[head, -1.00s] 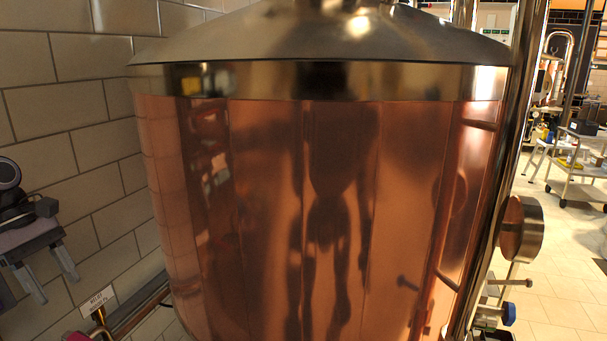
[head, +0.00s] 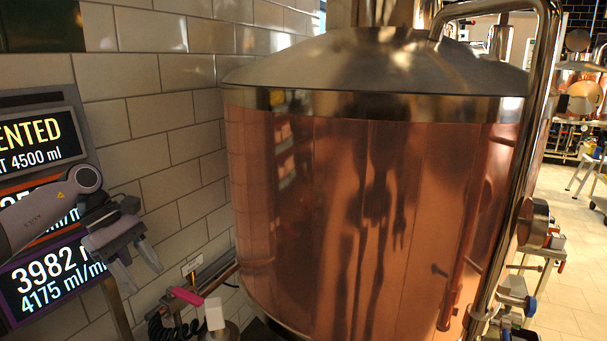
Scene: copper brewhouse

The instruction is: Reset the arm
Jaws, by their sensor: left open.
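My left gripper (head: 138,278) is at the left of the head view, on an arm that comes in from the left edge. Its two fingers point down and are apart, with nothing between them. It hangs in front of the lit display panels and the tiled wall, to the left of the large copper tank (head: 330,220). It looks clear of the tank. My right gripper is not in view.
Lit display panels (head: 45,145) stand at the left edge. A pink-handled item (head: 187,297) and a small whitish object (head: 214,313) are low beside the tank. A vertical steel pipe (head: 522,170) runs along the tank's right side. Tiled floor (head: 570,290) is open at far right.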

